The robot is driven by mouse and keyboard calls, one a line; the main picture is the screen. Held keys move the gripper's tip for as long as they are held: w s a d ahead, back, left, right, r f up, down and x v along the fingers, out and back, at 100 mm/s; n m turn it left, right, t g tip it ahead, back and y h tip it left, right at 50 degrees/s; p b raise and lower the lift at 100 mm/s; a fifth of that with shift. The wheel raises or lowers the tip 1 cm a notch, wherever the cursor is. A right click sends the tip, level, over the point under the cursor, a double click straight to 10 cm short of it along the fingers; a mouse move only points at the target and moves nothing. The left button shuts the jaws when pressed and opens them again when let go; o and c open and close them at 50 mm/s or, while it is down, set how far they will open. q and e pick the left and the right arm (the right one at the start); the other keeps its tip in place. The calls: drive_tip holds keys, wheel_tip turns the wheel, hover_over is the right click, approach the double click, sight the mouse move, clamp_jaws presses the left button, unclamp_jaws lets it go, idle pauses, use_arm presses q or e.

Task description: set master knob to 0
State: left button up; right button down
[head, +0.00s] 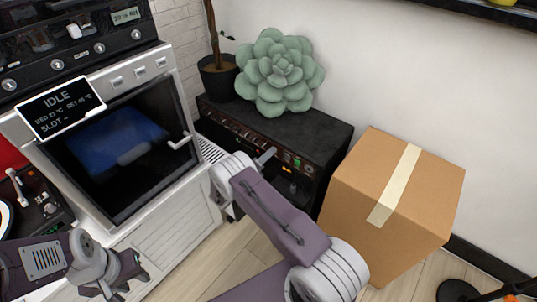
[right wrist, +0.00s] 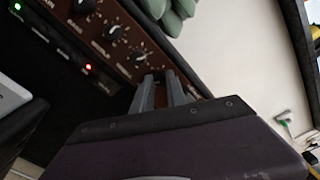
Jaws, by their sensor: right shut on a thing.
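A black amplifier (head: 325,137) with a brown knob panel stands against the wall. The panel (right wrist: 101,32) shows several black knobs with white scale marks in the right wrist view.
A succulent (head: 279,72) and a dark plant pot (head: 217,78) stand on the amplifier. A taped cardboard box (head: 345,200) stands close on its right. A white oven-like machine (head: 165,215) with a screen reading IDLE (head: 60,107) stands on its left.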

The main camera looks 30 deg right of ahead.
idle(0.4)
drive_tip(key=c, duration=1.3)
unclamp_jaws()
drive_tip(key=shift+c, duration=0.2)
drive_tip(key=shift+a, duration=0.1)
drive_tip(key=p+v, duration=0.2)
drive_tip(key=v, duration=0.7)
